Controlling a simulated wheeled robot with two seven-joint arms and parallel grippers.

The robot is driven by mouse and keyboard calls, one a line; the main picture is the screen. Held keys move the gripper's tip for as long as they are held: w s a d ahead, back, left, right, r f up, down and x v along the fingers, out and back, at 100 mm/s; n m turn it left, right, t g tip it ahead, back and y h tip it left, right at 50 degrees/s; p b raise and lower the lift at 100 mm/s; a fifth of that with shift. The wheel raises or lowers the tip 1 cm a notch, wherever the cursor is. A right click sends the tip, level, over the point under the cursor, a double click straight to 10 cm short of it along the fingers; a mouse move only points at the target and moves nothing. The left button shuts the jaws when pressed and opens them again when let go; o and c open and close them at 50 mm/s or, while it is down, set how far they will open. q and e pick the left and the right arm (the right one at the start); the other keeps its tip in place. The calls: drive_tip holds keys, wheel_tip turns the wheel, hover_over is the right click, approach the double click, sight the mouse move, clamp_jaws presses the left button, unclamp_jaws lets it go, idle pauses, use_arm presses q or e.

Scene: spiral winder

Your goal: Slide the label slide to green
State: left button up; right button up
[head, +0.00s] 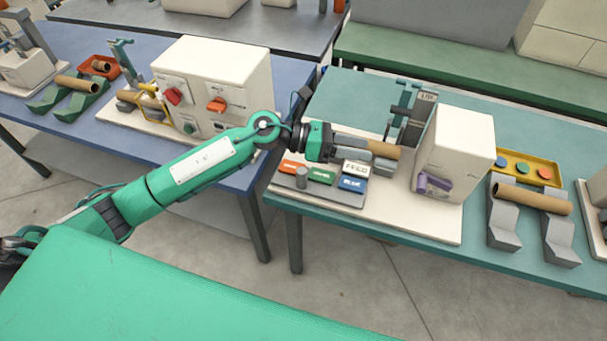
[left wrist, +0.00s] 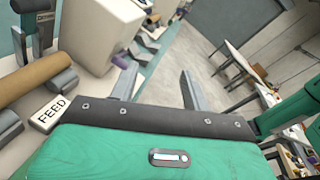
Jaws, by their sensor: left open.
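The label slide's strip has an orange label (head: 292,167), a green label (head: 321,176) and a blue label (head: 352,185) in a row on the cream base of the right machine. A short grey knob (head: 301,178) stands by the strip, near the gap between orange and green. My left gripper (head: 342,148) is over the machine, behind the strip and apart from the knob. In the left wrist view its two grey fingers (left wrist: 158,86) are spread with nothing between them. The strip is not seen in that view. My right gripper is not in view.
A FEED block (head: 356,168) and a brown tube (head: 383,150) lie by the gripper; both also show in the left wrist view. The cream housing (head: 455,150) stands to the right. Another machine (head: 215,75) stands on the blue table. Floor is open before the tables.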

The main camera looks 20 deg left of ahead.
use_arm(q)
drive_tip(key=w+a+f+m+g+y, duration=0.1)
drive_tip(key=a+f+m+g+y, duration=0.1)
drive_tip(key=a+f+m+y, duration=0.25)
drive_tip(key=m+g+y, duration=0.1)
drive_tip(key=m+y, duration=0.2)
drive_tip(key=y, duration=0.4)
approach(301, 170)
drive_tip(key=p+x, duration=0.4)
drive_tip(key=x, duration=0.6)
drive_tip(key=shift+d+f, duration=0.1)
drive_tip(key=shift+f, duration=0.25)
drive_tip(key=shift+p+x, duration=0.3)
drive_tip(key=shift+x, duration=0.5)
drive_tip(key=shift+c, duration=0.5)
